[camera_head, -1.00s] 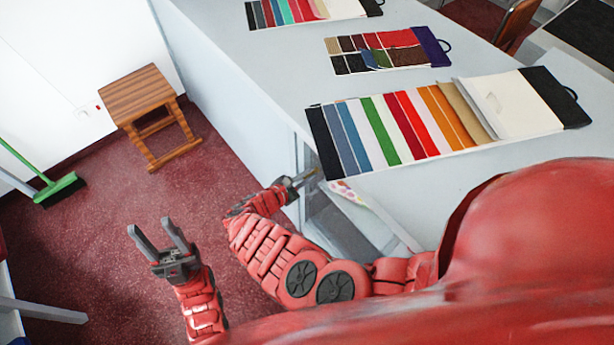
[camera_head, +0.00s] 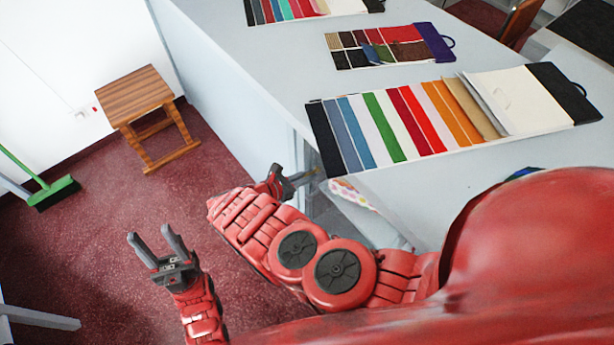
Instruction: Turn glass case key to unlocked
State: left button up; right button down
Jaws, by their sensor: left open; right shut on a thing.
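My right gripper (camera_head: 314,175) is at the counter's side, under the front edge of the top. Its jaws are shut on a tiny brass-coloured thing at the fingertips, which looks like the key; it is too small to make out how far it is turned. The lock is not discernible. The glass case below the counter top is mostly hidden by my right arm; its opening (camera_head: 327,212) shows in part, with a patterned piece (camera_head: 352,196) inside. My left gripper (camera_head: 150,234) is open and empty over the red floor, left of my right arm.
The counter top (camera_head: 250,50) carries several swatch boards, the nearest being a large striped one (camera_head: 400,125). A wooden stool (camera_head: 135,95) stands by the white wall, with a green broom (camera_head: 55,190) at far left. The floor between is clear.

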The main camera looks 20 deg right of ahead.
jog(key=c, duration=1)
grip_release()
jog(key=b+v, duration=0.1)
jog(key=v, duration=0.6)
jog(key=shift+a+r, duration=0.15)
jog(key=shift+a, duration=0.1)
